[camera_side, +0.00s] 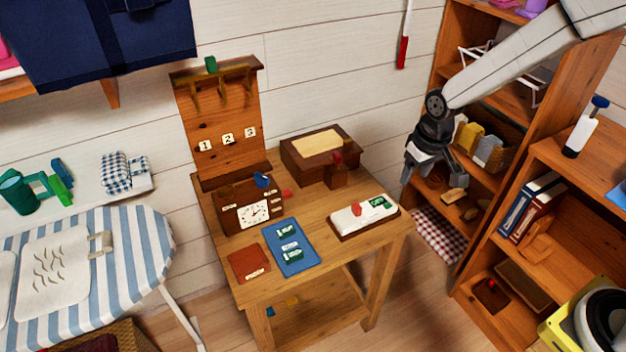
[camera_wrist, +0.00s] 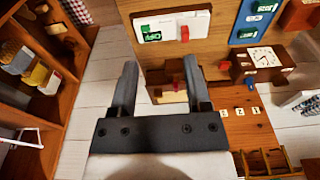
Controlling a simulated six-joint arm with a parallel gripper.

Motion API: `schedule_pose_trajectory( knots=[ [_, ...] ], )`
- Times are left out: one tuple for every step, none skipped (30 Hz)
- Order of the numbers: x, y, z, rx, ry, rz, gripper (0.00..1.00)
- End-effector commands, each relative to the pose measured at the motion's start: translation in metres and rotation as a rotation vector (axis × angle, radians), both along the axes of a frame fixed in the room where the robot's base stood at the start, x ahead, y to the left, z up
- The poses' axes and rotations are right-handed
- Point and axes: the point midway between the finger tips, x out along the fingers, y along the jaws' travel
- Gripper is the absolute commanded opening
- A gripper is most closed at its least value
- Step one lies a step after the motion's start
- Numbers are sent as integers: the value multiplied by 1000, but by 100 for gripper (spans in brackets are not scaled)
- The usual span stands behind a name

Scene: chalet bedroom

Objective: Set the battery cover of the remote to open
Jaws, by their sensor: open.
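A white slab on a dark base (camera_side: 345,221), with a red knob and a green label, lies at the table's front right; it looks like the remote. It also shows at the top of the wrist view (camera_wrist: 197,23). I cannot tell which part is its battery cover, or how far it is open. My gripper (camera_side: 428,165) is open and empty, to the right of and above the slab, apart from it. In the wrist view its two fingers (camera_wrist: 160,64) point toward the table, with nothing held between them.
A wooden box with a cream top (camera_side: 319,143) stands behind the slab. A blue panel (camera_side: 284,266), a clock box (camera_side: 236,213) and a tall hook board (camera_side: 220,125) share the table (camera_side: 305,287). Shelves (camera_side: 535,158) stand close on the right.

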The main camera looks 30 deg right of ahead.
Motion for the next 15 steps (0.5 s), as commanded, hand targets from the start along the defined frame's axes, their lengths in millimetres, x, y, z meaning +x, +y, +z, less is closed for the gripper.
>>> schedule_pose_trajectory(
  knots=[
    [11,3,-7,0,10,1,62],
    [17,5,-11,0,16,1,62],
    [24,8,-16,0,23,1,62],
    [30,10,-19,0,27,2,62],
    [36,11,-23,0,32,2,62],
    [43,14,-28,0,40,2,62],
    [48,16,-33,0,44,2,62],
    [53,18,-37,-1,50,1,62],
    [60,20,-43,-1,57,1,62],
    [65,22,-47,-1,62,1,62],
    [69,24,-52,-2,67,1,62],
    [75,27,-58,-2,75,1,62],
    [80,29,-63,-2,80,2,62],
    [84,31,-68,-3,85,2,62],
    [89,34,-75,-4,92,2,62]
  ],
)
